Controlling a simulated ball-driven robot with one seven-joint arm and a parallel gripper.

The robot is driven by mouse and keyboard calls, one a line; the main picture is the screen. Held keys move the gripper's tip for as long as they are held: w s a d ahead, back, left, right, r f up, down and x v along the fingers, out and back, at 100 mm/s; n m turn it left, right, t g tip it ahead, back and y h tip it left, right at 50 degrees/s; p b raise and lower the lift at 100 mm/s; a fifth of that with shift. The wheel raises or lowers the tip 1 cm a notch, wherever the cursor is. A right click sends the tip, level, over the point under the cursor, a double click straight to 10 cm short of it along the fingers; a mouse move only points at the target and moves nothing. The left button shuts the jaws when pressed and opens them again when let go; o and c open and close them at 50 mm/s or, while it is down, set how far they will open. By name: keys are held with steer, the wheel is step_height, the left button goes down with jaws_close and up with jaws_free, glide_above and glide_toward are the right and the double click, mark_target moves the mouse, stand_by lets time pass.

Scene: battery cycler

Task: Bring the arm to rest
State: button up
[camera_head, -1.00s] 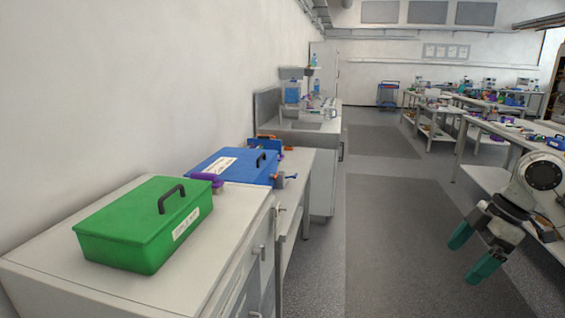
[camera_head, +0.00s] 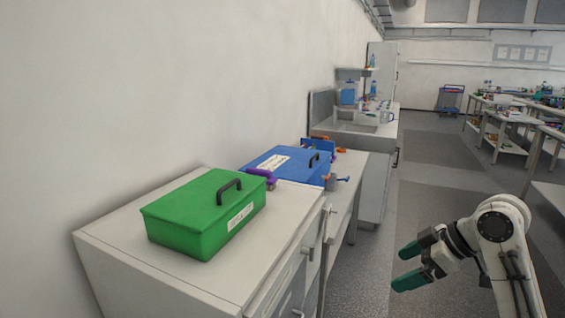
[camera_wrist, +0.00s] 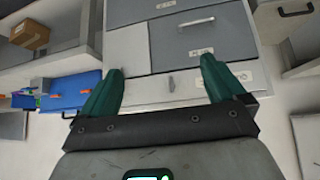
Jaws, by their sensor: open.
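My gripper (camera_head: 401,266) has dark green fingers and is at the lower right of the head view. It is open and empty, held over the floor to the right of the cabinet. In the wrist view my gripper (camera_wrist: 160,85) shows both fingers spread apart, with nothing between them. Behind them is a front with grey drawers (camera_wrist: 196,35) and handles. My white arm reaches up from the bottom right corner of the head view.
A green box (camera_head: 205,213) with a dark handle sits on the white cabinet (camera_head: 112,252). A blue box (camera_head: 287,166) lies behind it, also seen in the wrist view (camera_wrist: 70,92). A sink counter (camera_head: 368,138) stands farther back. The grey floor (camera_head: 425,190) is clear.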

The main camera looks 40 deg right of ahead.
steer(key=w+a+f+m+g+y, duration=0.1)
steer(key=w+a+f+m, duration=0.1)
steer(key=a+f, duration=0.75)
steer(key=w+a+f+m, duration=0.15)
steer(key=a+f, duration=0.45)
steer(key=a, duration=0.6)
steer(key=s+a+f+g+h, duration=0.1)
steer(key=s+f+g+h, duration=0.1)
steer(key=s+f, duration=0.3)
steer(key=s+a+f+m+g+h, duration=0.1)
steer(key=s+f, duration=0.4)
steer(key=s, duration=0.8)
steer(key=shift+s+a+g+h, duration=0.15)
steer(key=shift+a+g+h, duration=0.25)
steer(key=shift+a+g, duration=0.55)
steer(key=shift+d+m+g, duration=0.2)
steer(key=shift+m+g, duration=0.05)
